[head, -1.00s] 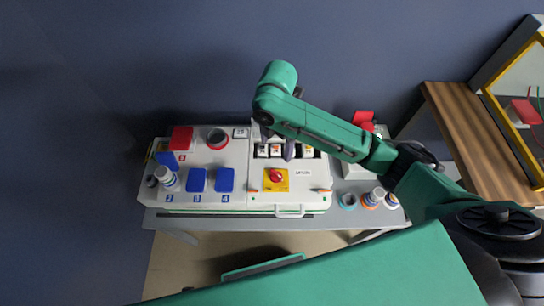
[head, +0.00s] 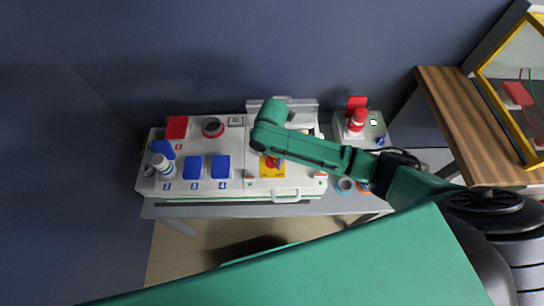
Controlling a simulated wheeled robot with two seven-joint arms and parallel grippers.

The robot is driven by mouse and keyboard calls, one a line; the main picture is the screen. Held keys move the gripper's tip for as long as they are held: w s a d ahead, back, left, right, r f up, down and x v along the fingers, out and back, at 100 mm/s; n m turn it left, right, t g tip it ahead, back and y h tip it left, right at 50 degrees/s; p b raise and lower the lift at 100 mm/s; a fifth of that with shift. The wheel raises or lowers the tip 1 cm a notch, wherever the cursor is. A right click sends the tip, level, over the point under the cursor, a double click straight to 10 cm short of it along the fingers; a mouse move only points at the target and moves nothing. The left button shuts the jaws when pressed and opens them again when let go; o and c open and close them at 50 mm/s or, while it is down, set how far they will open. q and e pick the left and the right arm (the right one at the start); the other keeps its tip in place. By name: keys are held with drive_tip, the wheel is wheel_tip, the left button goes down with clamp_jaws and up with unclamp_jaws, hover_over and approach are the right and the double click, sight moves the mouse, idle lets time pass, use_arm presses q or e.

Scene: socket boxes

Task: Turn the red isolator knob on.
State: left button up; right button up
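The red isolator knob (head: 269,163) sits on a yellow plate (head: 272,174) on the front of the white socket box (head: 215,147). My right arm comes in from the right and its wrist end hangs just above and behind the knob, covering part of the plate's upper edge. The fingers of my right gripper (head: 268,142) are mostly hidden under that wrist, so I cannot tell whether they are open or touch the knob. My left gripper is not in view.
Blue socket covers (head: 192,167) and a red cover (head: 177,127) are on the box's left half. A grey plug (head: 162,165) stands there. A pale raised panel (head: 284,105) rises at the back. A red plug (head: 357,120) and a wooden shelf (head: 455,115) are at right.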

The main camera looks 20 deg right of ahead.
drive_tip(key=c, duration=0.7)
drive_tip(key=shift+r+m+p, duration=0.3)
drive_tip(key=shift+m+p, duration=0.9)
drive_tip(key=shift+p, duration=0.3)
drive_tip(key=m+p, duration=0.3)
drive_tip(key=shift+m, duration=0.3)
drive_tip(key=m+p, duration=0.2)
drive_tip(key=shift+m, duration=0.3)
drive_tip(key=m+p, duration=0.1)
drive_tip(key=m, duration=0.2)
drive_tip(key=shift+f+m+p, duration=0.1)
drive_tip(key=shift+m+p, duration=0.2)
drive_tip(key=shift+p, duration=0.1)
drive_tip(key=m+p, duration=0.1)
drive_tip(key=m, duration=0.2)
drive_tip(key=shift+f+m+p, duration=0.1)
drive_tip(key=shift+m+p, duration=0.45)
drive_tip(key=shift+m, duration=0.85)
